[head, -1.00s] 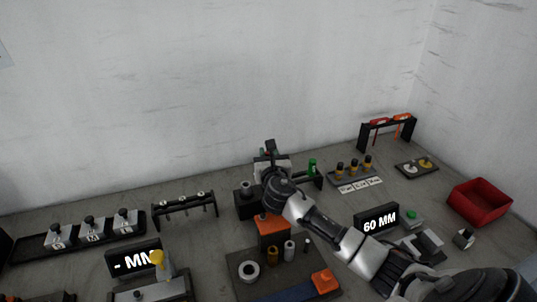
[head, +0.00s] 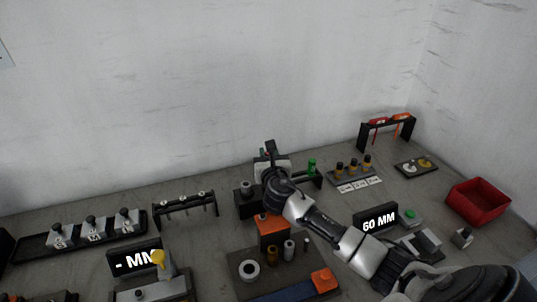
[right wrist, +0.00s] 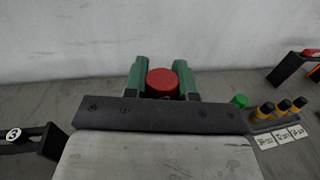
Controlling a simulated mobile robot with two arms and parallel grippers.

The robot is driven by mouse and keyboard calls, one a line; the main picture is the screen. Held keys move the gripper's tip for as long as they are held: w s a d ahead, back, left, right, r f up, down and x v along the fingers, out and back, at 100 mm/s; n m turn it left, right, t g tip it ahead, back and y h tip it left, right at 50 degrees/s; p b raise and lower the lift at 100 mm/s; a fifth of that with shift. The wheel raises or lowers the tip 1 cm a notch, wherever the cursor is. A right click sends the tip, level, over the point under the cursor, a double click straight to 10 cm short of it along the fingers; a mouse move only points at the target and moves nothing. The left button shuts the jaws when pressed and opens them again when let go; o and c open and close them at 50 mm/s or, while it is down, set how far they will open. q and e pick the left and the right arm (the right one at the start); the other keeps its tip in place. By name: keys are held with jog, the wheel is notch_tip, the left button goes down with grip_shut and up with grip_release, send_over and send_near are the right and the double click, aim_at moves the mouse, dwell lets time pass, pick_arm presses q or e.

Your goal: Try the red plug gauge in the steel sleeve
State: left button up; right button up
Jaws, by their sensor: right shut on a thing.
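My right gripper (right wrist: 162,85) is shut on the red plug gauge (right wrist: 163,80), whose round red end shows between the green fingertips in the right wrist view. The rest of the gauge is hidden by the gripper. In the head view the right gripper (head: 268,153) is over the back middle of the bench, near the black gauge stand, and the red gauge cannot be made out. A grey metal cylinder (head: 289,247), which may be the steel sleeve, stands upright on the dark tray at the front; I cannot tell for certain. My left gripper is not in view.
A green-topped gauge (head: 312,165) stands in the black stand right of the gripper. Yellow-and-black pieces (head: 353,166) stand behind white labels. A "60 MM" display (head: 376,219), a red bin (head: 478,201) and a black rack (head: 185,205) stand around.

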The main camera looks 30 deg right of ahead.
pick_arm(q)
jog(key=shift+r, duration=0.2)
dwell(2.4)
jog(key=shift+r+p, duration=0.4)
jog(key=shift+p, duration=0.2)
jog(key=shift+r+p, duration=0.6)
dwell(3.0)
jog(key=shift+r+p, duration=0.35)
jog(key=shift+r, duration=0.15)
dwell(0.7)
